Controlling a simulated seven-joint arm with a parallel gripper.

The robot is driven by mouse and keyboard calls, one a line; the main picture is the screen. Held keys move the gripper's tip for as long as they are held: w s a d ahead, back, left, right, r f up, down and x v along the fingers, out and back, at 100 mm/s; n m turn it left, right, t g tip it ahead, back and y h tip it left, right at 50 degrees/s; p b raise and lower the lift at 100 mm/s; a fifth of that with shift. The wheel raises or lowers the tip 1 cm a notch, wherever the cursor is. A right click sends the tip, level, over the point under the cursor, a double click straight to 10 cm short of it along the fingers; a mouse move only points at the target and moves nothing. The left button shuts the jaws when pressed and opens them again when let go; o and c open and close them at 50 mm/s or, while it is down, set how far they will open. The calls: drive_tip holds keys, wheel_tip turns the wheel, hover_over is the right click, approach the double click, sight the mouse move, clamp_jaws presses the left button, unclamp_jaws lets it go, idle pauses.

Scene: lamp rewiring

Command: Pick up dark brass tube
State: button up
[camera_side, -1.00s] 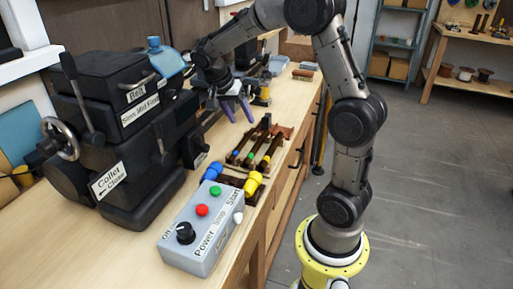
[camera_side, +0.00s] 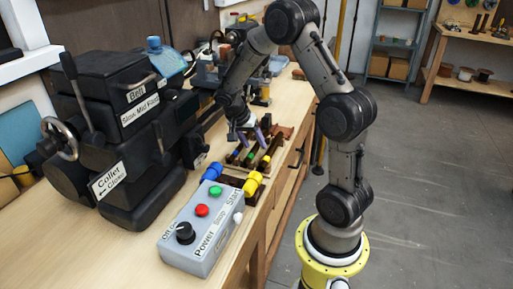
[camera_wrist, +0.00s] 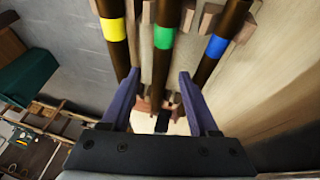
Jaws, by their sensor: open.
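Three dark brass tubes lie side by side on a wooden rack. In the wrist view one has a yellow band (camera_wrist: 114,30), the middle one a green band (camera_wrist: 163,38), and one a blue band (camera_wrist: 215,47). My gripper (camera_wrist: 158,80) is open, its purple fingers pointing at the rack. The green-banded tube runs between the two fingers in the picture; I cannot tell how far above it they are. In the side view my gripper (camera_side: 252,138) is over the far part of the rack and hides some of the tubes there.
A grey control box (camera_side: 205,232) with knob and buttons stands in front of the rack. Blue and yellow pieces (camera_side: 253,184) lie between them. A black lathe-like machine (camera_side: 120,140) fills the left. The bench edge drops to the floor on the right.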

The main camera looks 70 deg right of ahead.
drive_tip(key=shift+s+d+f, duration=0.1)
drive_tip(key=shift+d+f, duration=0.05)
drive_tip(key=shift+f, duration=0.1)
clamp_jaws()
drive_tip(key=shift+r, duration=0.1)
idle(0.3)
